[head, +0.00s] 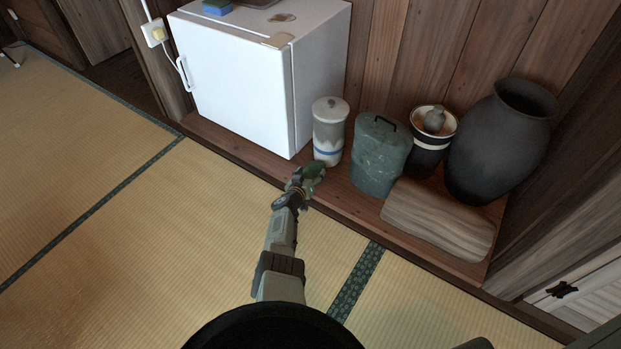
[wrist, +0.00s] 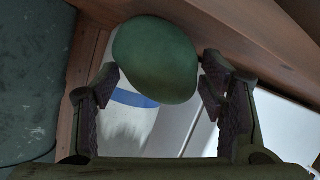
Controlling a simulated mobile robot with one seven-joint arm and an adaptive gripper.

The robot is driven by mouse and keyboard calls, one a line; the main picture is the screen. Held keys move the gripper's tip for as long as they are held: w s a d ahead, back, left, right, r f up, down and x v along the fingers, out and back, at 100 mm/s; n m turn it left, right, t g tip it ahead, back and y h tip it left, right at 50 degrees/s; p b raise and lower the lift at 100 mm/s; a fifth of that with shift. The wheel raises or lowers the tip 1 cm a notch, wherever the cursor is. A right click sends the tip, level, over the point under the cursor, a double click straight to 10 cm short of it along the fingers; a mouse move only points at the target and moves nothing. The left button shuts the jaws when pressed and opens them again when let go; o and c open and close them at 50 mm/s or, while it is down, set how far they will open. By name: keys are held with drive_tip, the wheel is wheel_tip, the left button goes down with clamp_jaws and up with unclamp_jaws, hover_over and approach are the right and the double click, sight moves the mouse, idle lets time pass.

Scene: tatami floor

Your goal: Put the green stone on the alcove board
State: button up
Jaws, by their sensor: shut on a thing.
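The green stone (head: 315,170) is smooth and dark green. My gripper (head: 306,182) is shut on it at the front of the alcove, just before the white jar. In the wrist view the stone (wrist: 155,60) sits between the two fingers of my gripper (wrist: 160,95). The alcove board (head: 345,195) is a low reddish-brown wooden floor along the wall. The stone overlaps the board in the head view; I cannot tell whether it touches it.
A white fridge (head: 240,85), white lidded jar (head: 329,135), green lidded bin (head: 380,155), dark pot (head: 431,140) and large black urn (head: 503,140) stand on the board. A wooden block (head: 438,220) lies at its right front. Tatami (head: 190,240) is clear.

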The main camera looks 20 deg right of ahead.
drive_tip(key=shift+r, duration=0.1)
drive_tip(key=o, duration=1.9)
drive_tip(key=shift+o, duration=0.2)
drive_tip(key=shift+s+a+r+p, duration=0.15)
drive_tip(key=shift+p, duration=0.25)
drive_tip(key=p+v, duration=1)
drive_tip(key=v, duration=0.1)
drive_tip(key=shift+s, duration=0.25)
drive_tip(key=shift+a, duration=0.2)
